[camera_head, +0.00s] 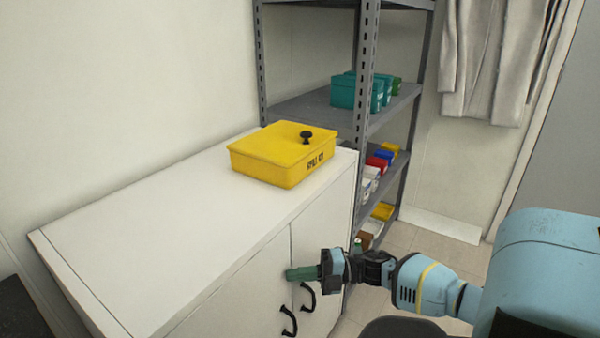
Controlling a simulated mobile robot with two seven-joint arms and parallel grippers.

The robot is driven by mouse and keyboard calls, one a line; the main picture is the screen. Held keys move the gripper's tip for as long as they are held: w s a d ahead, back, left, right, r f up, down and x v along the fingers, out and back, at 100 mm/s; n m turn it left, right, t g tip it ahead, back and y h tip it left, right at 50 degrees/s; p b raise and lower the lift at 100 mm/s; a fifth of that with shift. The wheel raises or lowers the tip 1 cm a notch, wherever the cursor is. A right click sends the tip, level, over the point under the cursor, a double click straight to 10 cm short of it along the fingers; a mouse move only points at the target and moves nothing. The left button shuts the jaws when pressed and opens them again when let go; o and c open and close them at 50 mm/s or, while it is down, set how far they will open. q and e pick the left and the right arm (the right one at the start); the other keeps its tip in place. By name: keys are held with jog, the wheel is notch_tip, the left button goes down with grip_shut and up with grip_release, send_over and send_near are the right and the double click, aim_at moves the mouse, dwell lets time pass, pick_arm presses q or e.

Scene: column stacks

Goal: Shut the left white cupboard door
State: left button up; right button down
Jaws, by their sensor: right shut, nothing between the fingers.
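A white cupboard (150,225) stands against the wall, its front facing the lower right. Its left door (245,290) has a black handle (288,322), and its right door (323,235) has another black handle (308,297). Both doors look about flush along the seam, though the lower parts are out of view. My right gripper (290,274) is shut and empty, with its green fingertips in front of the door seam, just above the handles. I cannot tell whether it touches a door. My left gripper is not in view.
A yellow box (284,155) with a black knob sits on the cupboard top. Behind it stands a grey metal shelf (300,108) with teal boxes (352,92) and coloured bins. A pale coat (495,60) hangs at the upper right. Tiled floor (415,240) shows beyond my right arm.

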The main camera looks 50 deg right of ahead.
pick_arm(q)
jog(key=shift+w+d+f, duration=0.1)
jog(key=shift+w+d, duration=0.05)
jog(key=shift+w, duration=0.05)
pick_arm(e)
jog(key=v, duration=0.7)
jog(key=shift+s+d, duration=0.25)
jog(key=shift+d, duration=0.05)
jog(key=shift+r, duration=0.1)
jog(key=shift+s+a, duration=0.1)
